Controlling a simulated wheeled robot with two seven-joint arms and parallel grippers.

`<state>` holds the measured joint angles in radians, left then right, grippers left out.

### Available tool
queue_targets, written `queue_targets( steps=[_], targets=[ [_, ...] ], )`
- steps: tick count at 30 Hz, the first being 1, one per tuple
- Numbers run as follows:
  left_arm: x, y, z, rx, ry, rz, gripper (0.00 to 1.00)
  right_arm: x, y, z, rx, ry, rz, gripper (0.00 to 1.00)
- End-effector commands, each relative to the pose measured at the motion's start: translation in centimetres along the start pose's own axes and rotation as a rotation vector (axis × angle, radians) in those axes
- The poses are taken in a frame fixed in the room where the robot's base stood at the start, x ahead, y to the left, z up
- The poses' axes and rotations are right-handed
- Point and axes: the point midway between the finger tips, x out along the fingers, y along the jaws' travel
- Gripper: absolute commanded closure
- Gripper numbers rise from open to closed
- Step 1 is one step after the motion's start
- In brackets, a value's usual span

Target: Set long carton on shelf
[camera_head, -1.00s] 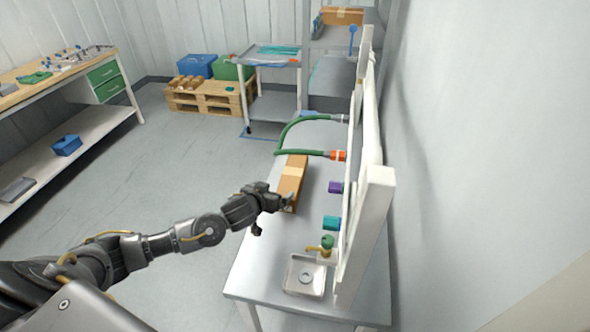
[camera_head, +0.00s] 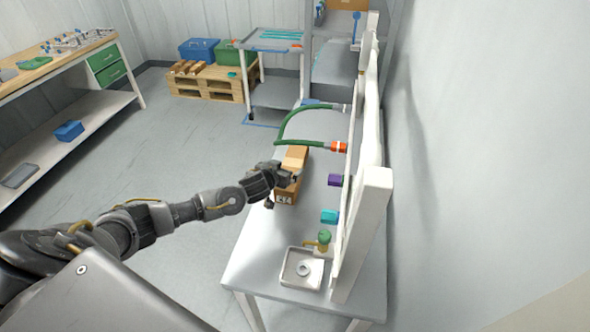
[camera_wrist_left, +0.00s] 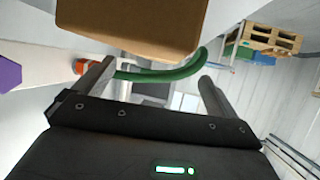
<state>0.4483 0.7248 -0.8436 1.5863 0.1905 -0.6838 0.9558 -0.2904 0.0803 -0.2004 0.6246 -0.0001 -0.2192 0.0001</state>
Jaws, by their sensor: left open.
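The long brown carton (camera_head: 292,158) lies lengthwise on the metal bench, its near end with a white label facing me. In the left wrist view the carton (camera_wrist_left: 135,22) fills the top middle, beyond the jaws. My left gripper (camera_head: 281,189) is at the carton's near end, overlapping it in the head view. In the left wrist view the fingers (camera_wrist_left: 155,80) are spread wide with nothing held between them. Whether a finger touches the carton cannot be told. A grey shelf unit (camera_head: 336,36) stands at the back. My right gripper is out of view.
A white upright panel (camera_head: 365,235) runs along the bench's right side, with purple (camera_head: 335,180) and teal (camera_head: 329,216) fittings and a green hose (camera_head: 280,128) beyond the carton. A metal tray (camera_head: 287,281) sits at the near end. Bench surface left of the tray is clear.

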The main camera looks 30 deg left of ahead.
Motion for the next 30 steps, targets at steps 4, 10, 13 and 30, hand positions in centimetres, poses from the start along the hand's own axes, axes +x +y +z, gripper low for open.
queue_targets(
  steps=[4,10,13,30],
  targets=[
    [0.7,0.2,-0.2,0.000,-0.001,0.000,0.03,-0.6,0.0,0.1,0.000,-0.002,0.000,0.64],
    [3.1,0.8,-0.5,0.001,0.000,-0.001,0.03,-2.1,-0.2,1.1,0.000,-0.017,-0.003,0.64],
    [4.3,0.8,-0.2,0.000,-0.001,-0.001,0.03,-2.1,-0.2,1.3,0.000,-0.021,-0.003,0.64],
    [5.2,0.8,-0.1,0.000,-0.001,0.001,0.27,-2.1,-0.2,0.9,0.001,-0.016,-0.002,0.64]
  ],
)
